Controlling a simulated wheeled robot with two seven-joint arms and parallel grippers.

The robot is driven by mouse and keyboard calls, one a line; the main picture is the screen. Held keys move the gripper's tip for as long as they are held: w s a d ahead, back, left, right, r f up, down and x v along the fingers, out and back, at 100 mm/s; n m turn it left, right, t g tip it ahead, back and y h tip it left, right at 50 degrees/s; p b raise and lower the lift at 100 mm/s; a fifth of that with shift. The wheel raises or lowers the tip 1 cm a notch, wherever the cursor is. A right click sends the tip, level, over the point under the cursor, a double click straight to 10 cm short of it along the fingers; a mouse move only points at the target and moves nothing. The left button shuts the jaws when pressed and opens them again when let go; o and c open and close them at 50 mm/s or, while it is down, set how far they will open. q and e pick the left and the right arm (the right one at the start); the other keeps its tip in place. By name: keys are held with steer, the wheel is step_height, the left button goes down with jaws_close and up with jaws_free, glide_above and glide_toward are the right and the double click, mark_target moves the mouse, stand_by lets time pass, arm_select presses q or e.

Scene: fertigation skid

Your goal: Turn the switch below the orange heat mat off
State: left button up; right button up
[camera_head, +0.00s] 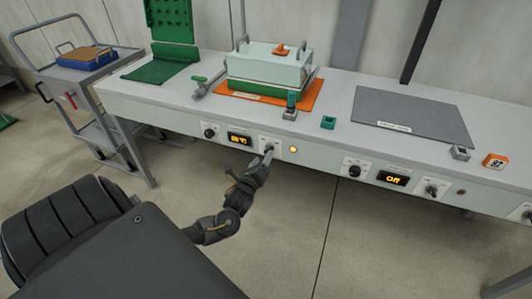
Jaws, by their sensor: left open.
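The orange heat mat (308,98) lies on the bench, with a pale green lidded box standing on it. Below it on the bench's front panel are a black knob (210,132), a lit display (239,140), a switch (269,146) and a glowing amber lamp (293,149). My left gripper (268,157) is at this switch, its fingers pointing up at it and partly covering it. The gripper is open; I cannot tell whether its fingers touch the switch. My right gripper is not in view.
A grey mat (412,116) lies to the right, with another knob (355,170), a display reading Off (392,178) and a switch (431,189) below it. A cart (75,100) stands at the left. The floor before the bench is clear.

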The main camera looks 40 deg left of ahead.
mark_target(267, 150)
arm_select(q)
steer(key=x, duration=0.4)
steer(key=shift+w+a, duration=0.15)
steer(key=shift+w, duration=0.2)
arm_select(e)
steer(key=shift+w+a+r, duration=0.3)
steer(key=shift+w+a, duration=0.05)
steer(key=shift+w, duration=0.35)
arm_select(q)
steer(key=c, duration=1)
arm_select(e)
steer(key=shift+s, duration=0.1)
